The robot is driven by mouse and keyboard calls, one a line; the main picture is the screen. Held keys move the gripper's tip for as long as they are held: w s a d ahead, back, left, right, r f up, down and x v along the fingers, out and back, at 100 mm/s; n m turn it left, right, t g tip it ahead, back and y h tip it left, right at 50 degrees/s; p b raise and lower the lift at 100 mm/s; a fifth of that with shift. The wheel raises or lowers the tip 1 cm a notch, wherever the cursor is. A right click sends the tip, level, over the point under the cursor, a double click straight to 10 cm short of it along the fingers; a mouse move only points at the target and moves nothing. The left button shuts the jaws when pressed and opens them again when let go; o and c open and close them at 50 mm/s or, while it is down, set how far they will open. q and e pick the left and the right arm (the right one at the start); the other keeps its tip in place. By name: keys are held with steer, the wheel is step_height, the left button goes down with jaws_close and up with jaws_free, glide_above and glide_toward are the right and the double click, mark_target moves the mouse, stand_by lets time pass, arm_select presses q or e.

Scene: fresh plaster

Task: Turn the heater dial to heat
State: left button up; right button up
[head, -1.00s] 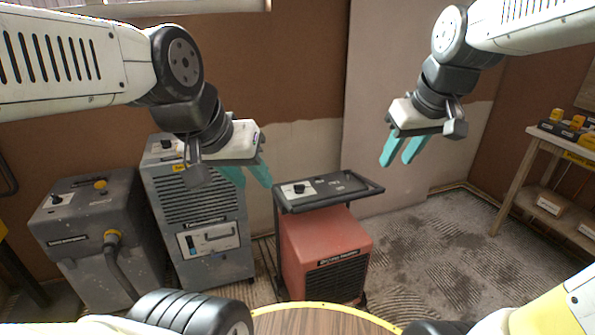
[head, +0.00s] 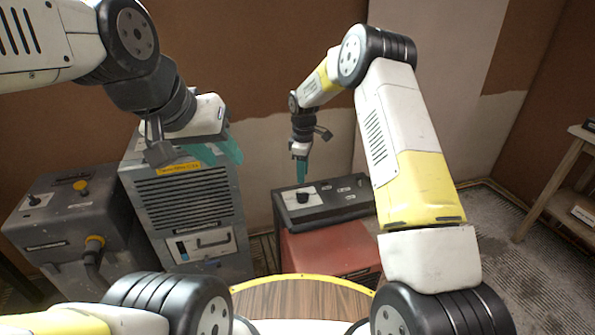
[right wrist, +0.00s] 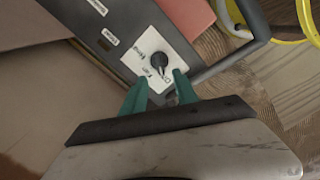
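The heater (head: 330,250) is a red box with a dark grey top panel (head: 335,205). Its black dial (head: 302,196) sits on a white plate at the panel's left. In the right wrist view the dial (right wrist: 159,61) stands on the white plate (right wrist: 146,47), with small labels too small to read surely. My right gripper (head: 300,175) points down just above the dial. In the right wrist view its two teal fingers (right wrist: 161,85) are apart, with the dial just beyond their tips, roughly between them; I see no grip on it. My left gripper (head: 222,150) is open and empty, left of the heater.
A grey slatted machine (head: 195,215) stands left of the heater, under my left gripper. A darker unit with a hose (head: 70,220) is further left. A wooden shelf (head: 560,180) stands at the right. A handle bar (right wrist: 250,30) runs around the heater panel.

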mark_target(302, 192)
steer(key=shift+w+a+f, duration=0.15)
steer(key=shift+f, duration=0.35)
step_height(302, 192, down, 7)
steer(key=shift+f, duration=0.2)
jaws_close()
